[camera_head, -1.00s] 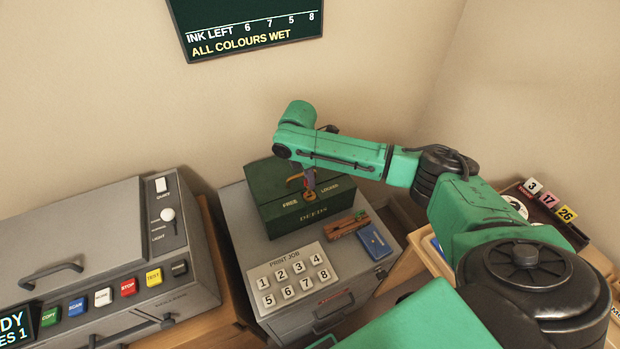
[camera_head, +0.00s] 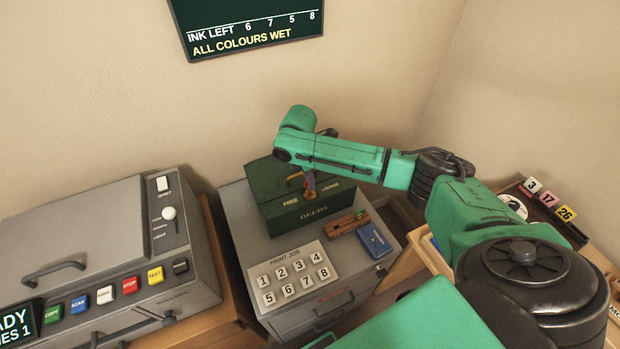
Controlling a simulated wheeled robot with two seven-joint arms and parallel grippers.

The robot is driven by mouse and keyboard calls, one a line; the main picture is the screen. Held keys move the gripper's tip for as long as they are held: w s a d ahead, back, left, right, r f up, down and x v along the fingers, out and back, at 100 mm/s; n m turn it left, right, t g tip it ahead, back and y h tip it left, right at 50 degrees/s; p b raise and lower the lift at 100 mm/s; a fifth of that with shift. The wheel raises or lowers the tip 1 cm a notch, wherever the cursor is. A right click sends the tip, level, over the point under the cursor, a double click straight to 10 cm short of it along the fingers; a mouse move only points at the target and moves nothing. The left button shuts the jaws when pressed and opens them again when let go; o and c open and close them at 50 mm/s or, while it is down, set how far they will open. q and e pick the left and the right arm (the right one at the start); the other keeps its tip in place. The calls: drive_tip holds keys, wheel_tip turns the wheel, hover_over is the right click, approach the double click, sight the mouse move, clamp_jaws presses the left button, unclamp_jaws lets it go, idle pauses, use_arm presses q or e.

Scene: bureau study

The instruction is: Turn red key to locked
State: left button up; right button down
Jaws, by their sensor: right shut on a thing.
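The dark green DEEDS box (camera_head: 281,220) stands on the grey cabinet (camera_head: 240,243). Its top carries the words FREE on the left and LOCKED on the right. My right gripper (camera_head: 309,190) points down onto the box between these two words. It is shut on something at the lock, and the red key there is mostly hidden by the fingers. I cannot tell which way the key points. An orange-brown part (camera_head: 295,178) shows just left of the fingers. My left gripper is not in view.
A PRINT JOB keypad (camera_head: 292,280), a brown wooden item (camera_head: 347,223) and a blue item (camera_head: 375,240) lie on the cabinet in front of the box. A grey copier (camera_head: 90,235) stands at the left. Numbered tags (camera_head: 548,198) stand at the right.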

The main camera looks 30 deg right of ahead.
drive_tip(key=shift+f, duration=0.25)
drive_tip(key=shift+f+b, duration=0.5)
drive_tip(key=shift+f, duration=0.45)
idle(0.5)
